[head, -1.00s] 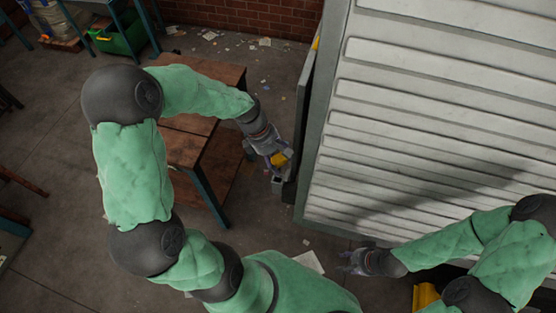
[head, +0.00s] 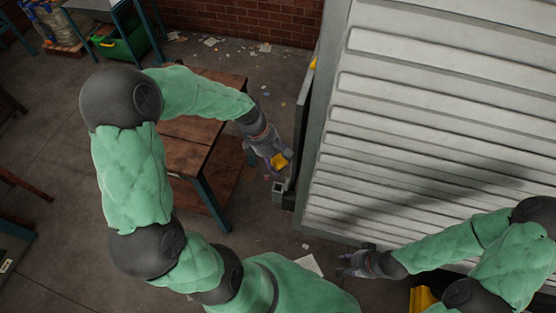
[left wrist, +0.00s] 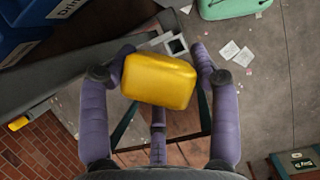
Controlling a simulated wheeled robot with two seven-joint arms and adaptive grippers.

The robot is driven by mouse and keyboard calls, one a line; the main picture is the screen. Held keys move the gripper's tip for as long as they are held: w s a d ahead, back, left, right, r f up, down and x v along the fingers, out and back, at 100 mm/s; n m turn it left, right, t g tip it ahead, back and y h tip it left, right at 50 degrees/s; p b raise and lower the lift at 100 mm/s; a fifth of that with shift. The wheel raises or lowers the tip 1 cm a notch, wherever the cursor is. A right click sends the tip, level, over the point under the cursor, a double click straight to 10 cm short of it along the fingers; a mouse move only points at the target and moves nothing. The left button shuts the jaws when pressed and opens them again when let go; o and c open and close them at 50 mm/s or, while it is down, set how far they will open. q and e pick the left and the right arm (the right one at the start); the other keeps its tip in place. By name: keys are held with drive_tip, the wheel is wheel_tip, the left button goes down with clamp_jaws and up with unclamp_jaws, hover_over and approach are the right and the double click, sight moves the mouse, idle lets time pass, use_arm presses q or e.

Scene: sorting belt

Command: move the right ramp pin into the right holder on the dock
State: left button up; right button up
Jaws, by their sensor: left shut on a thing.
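The right ramp pin shows as a yellow block-shaped head (left wrist: 159,80) between the fingers of my left gripper (left wrist: 161,72). That gripper is shut on it, and fingers press both sides. In the head view the pin's yellow (head: 281,160) shows at the tip of my left gripper (head: 276,158), beside the dark dock edge. The pin's shaft is hidden. A grey square open socket, which looks like the right holder (head: 278,189), is just below the gripper in the picture. It also shows beyond the pin in the left wrist view (left wrist: 177,44), apart from it. My right gripper (head: 343,265) looks open and empty.
The large ribbed pale metal surface (head: 430,110) fills the right side, with the dark dock edge (head: 303,125) along it. Another yellow piece (left wrist: 18,124) is further along that edge. A brown wooden table (head: 195,140) stands left of the gripper. Papers litter the floor.

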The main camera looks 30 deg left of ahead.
sight(278, 155)
use_arm(q)
drive_tip(key=shift+r+p, duration=2.4)
drive_tip(key=shift+r, duration=0.6)
drive_tip(key=shift+f, duration=0.15)
